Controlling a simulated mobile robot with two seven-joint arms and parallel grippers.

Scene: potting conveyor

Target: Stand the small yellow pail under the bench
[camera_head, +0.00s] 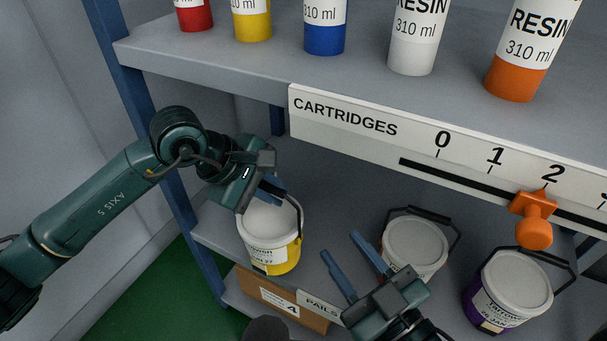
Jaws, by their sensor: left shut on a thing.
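The small yellow pail (284,262) has a white lid and a white label and is upright at the left end of the lower shelf (214,238). My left gripper (272,188) is above its lid, shut on the pail, apparently at its dark handle; the gripper hides part of the grip. I cannot tell whether the pail's base touches the shelf. My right gripper (352,266) is open and empty, its two blue fingers apart, in front of the shelf between the yellow pail and a white-lidded pail (415,247).
A purple pail (508,292) stands at the right. Several resin cartridges stand on the upper shelf (205,60), whose front carries a scale with an orange slider (533,218). A cardboard box (275,299) is low at the front. Green floor (150,295) shows at lower left.

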